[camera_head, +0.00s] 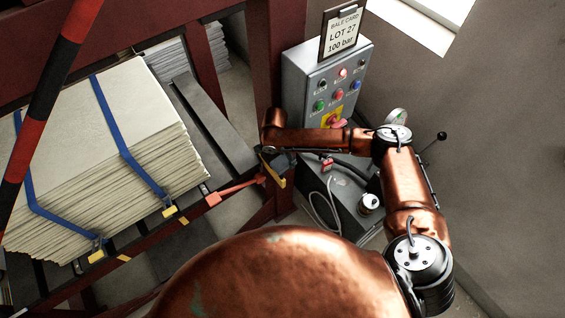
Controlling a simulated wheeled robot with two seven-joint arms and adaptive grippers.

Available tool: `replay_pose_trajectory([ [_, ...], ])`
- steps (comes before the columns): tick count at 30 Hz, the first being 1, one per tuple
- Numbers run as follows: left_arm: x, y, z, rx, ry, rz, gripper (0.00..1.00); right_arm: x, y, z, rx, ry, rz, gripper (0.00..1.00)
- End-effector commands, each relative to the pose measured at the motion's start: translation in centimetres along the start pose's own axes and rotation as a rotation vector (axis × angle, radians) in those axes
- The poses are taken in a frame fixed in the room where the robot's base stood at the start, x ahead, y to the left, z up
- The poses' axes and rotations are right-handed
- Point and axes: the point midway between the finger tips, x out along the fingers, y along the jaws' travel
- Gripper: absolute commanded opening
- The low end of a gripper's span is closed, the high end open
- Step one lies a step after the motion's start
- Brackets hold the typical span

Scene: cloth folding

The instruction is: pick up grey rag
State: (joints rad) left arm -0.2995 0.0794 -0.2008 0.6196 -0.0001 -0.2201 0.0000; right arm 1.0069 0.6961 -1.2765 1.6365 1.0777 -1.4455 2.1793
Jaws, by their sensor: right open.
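I cannot make out a grey rag for certain in the head view. My right gripper (272,172) is open and hangs at the end of my copper-coloured right arm, between the strapped stack and the grey control box. It is small and dark here, and the area just under it is partly hidden. The red lever (236,191) on the frame lies close to its left; I cannot tell whether they touch. My left gripper is not in view.
A stack of pale sheets (112,150) with blue straps lies at the left inside a dark red frame (205,65). A grey control box (300,85) with buttons and a bale card (341,33) stands behind my right arm. The grey wall (490,150) is at the right.

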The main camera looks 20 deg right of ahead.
Motion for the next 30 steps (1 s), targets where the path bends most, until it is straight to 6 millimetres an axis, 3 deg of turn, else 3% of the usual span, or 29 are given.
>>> replay_pose_trajectory([
  [5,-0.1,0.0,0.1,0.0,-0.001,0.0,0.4,1.9,0.0,0.0,-0.001,0.0,-0.001,0.68],
  [13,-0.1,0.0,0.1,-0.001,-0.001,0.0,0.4,2.2,0.0,0.1,-0.002,0.0,-0.001,0.67],
  [30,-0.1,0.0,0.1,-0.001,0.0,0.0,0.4,2.1,0.0,0.1,-0.002,0.0,-0.001,0.28],
])
